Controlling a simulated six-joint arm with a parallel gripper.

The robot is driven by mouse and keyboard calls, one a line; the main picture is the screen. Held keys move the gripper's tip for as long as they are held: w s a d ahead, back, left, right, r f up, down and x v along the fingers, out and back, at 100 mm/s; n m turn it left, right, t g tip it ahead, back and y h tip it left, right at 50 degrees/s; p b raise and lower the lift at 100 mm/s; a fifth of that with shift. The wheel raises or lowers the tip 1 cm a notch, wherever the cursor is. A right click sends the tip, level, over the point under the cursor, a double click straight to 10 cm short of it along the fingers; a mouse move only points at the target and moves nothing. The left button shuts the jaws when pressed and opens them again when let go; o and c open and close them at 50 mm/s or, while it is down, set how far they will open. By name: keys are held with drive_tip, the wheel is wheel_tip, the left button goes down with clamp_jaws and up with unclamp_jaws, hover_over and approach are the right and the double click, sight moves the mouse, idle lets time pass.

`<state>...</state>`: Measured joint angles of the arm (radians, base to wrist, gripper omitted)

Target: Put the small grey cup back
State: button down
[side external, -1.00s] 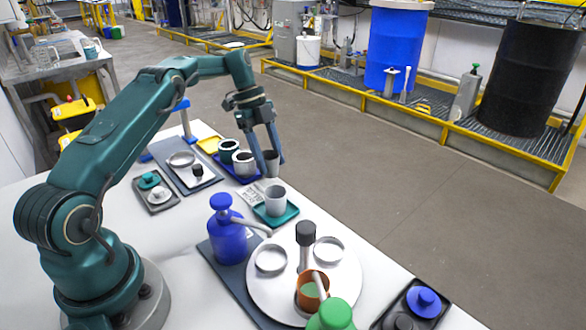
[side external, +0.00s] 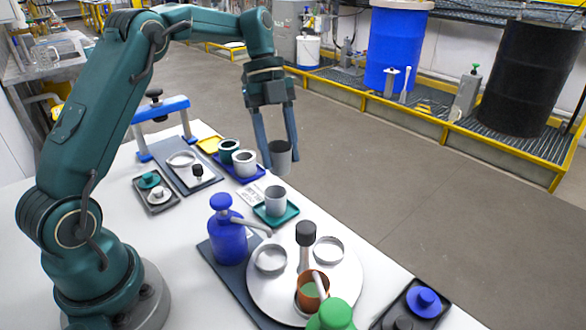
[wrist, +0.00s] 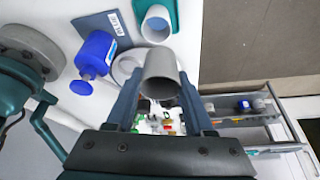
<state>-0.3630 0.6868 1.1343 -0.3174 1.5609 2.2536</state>
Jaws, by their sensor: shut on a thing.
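My gripper (side external: 279,150) is shut on the small grey cup (side external: 281,165) and holds it upright above the table's far edge. In the wrist view the grey cup (wrist: 163,75) sits between the two fingers, its open rim facing the camera. A lighter grey cup (side external: 275,200) stands on a teal tray (side external: 290,213), below and slightly left of the held cup in the side view. A blue tray (side external: 252,178) left of the held cup carries a white cup (side external: 244,162) and a dark green cup (side external: 229,151) with dark contents.
A blue pump bottle (side external: 229,240) and a round silver plate (side external: 345,285) with dishes and a copper cup (side external: 311,292) stand nearer the camera. A yellow tray (side external: 207,145) lies behind. The wrist view shows grey drawer-like compartments (wrist: 245,120) at right.

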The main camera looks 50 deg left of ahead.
drive_tip(key=shift+m+g, duration=0.3)
drive_tip(key=shift+m, duration=0.4)
drive_tip(key=d+f, duration=0.1)
drive_tip(key=d, duration=0.3)
drive_tip(key=d+f, duration=0.2)
drive_tip(key=d, duration=0.3)
drive_tip(key=s+d+f, duration=0.1)
drive_tip(key=d+f, duration=0.1)
drive_tip(key=d, duration=0.3)
drive_tip(key=shift+d, duration=0.15)
drive_tip(key=shift+f, duration=2)
drive_tip(key=shift+c, duration=1.4)
unclamp_jaws()
drive_tip(key=shift+f, duration=0.15)
